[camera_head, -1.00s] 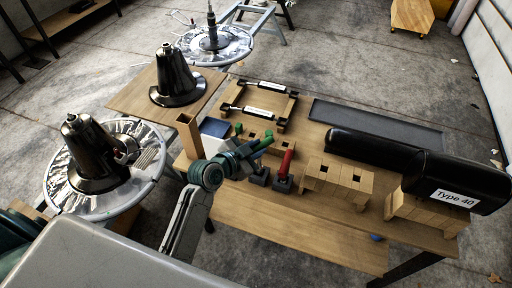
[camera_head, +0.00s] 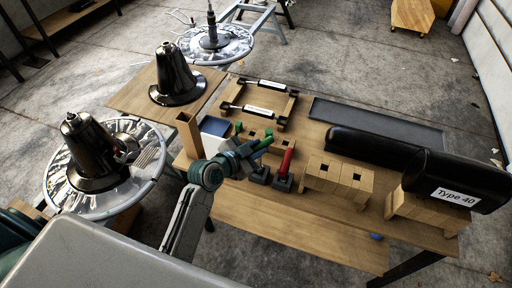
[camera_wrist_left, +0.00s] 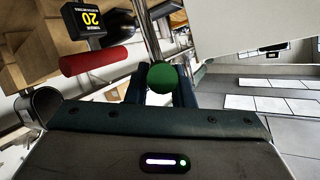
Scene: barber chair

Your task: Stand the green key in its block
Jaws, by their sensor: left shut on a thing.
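My left gripper (camera_head: 246,157) is shut on the green key (camera_head: 263,144), above the bench's left part. The left wrist view shows the key's round green end (camera_wrist_left: 163,76) between the fingers, with a metal shaft running away beyond it. A red-handled key (camera_head: 287,161) stands tilted in a dark block (camera_head: 282,185). A second dark block (camera_head: 260,178) sits just left of it, under my gripper. I cannot tell whether the green key touches a block. My right gripper is not in view.
The wooden bench (camera_head: 230,193) also holds a wooden block with square holes (camera_head: 338,178), a black cushion marked Type 40 (camera_head: 455,184), a grey tray (camera_head: 375,124) and an upright wooden box (camera_head: 188,135). A black bell-shaped piece (camera_head: 174,78) stands on a board behind.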

